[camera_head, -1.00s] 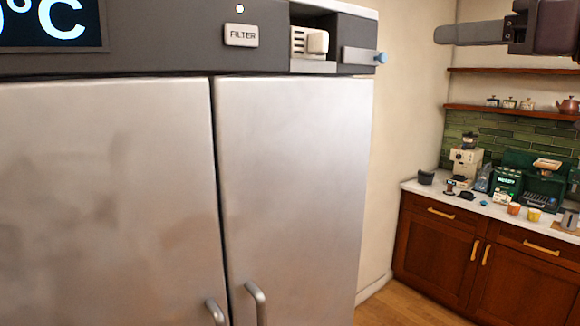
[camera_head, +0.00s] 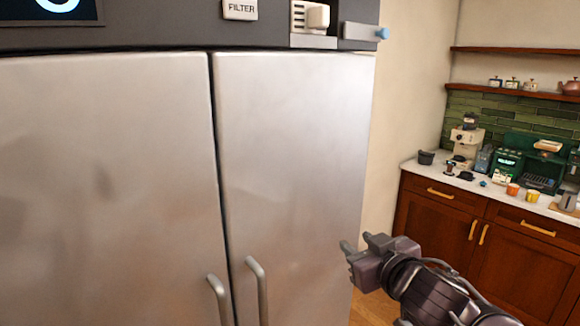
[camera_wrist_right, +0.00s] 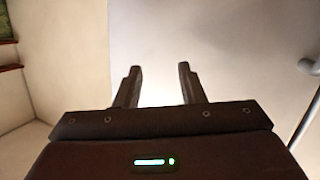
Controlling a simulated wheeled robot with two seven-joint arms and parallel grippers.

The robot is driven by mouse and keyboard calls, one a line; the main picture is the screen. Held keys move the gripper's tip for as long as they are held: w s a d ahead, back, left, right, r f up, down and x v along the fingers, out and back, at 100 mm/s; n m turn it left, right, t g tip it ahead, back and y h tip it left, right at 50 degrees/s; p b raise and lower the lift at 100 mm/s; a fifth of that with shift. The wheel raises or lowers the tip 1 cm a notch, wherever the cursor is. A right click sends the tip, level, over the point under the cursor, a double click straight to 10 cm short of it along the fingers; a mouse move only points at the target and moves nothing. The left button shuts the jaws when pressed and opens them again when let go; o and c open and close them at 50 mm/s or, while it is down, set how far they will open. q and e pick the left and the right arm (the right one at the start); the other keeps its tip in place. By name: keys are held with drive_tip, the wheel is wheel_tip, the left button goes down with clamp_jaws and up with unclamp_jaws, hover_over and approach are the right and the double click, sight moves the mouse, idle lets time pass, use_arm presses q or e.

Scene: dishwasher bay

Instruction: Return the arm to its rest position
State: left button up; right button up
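My right arm (camera_head: 435,295) reaches in from the lower right of the head view. Its gripper (camera_head: 360,247) is in front of the right edge of the steel cabinet, apart from the door handles as far as I can see. In the right wrist view the two fingers of the gripper (camera_wrist_right: 160,85) stand apart with nothing between them. My left gripper is not in view.
A tall steel cabinet (camera_head: 290,150) with two doors, both closed, fills the left and middle. Its handles (camera_head: 257,290) stick out low down. At right a counter (camera_head: 405,163) holds coffee machines and cups, with shelves (camera_head: 510,90) above.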

drive_tip(key=s+d+f+m+g+h, duration=0.1)
drive_tip(key=s+d+f+g+h, duration=0.15)
drive_tip(key=s+f, duration=0.5)
drive_tip(key=s+d+f+m+g+h, duration=0.1)
drive_tip(key=s+f+m+g, duration=0.2)
drive_tip(key=f, duration=0.8)
drive_tip(key=s+d+f+g, duration=0.1)
drive_tip(key=s+f+g, duration=0.2)
drive_tip(key=s+f, duration=0.35)
drive_tip(key=s+d+f+g, duration=0.2)
drive_tip(key=s+f+g, duration=0.1)
drive_tip(key=s, duration=0.6)
wheel_tip(320, 180, down, 33)
drive_tip(key=s+n+g+b, duration=0.1)
drive_tip(key=b, duration=0.4)
drive_tip(key=s+d+f+b, duration=0.1)
drive_tip(key=s+f+b, duration=0.1)
drive_tip(key=s+f, duration=0.8)
drive_tip(key=s+d+f+g+b, duration=0.1)
drive_tip(key=s+d+f+b, duration=0.1)
drive_tip(key=s+f, duration=0.8)
wheel_tip(320, 180, down, 5)
drive_tip(key=shift+s+d+r+h, duration=0.15)
drive_tip(key=shift+r+h, duration=0.05)
drive_tip(key=shift+h, duration=0.15)
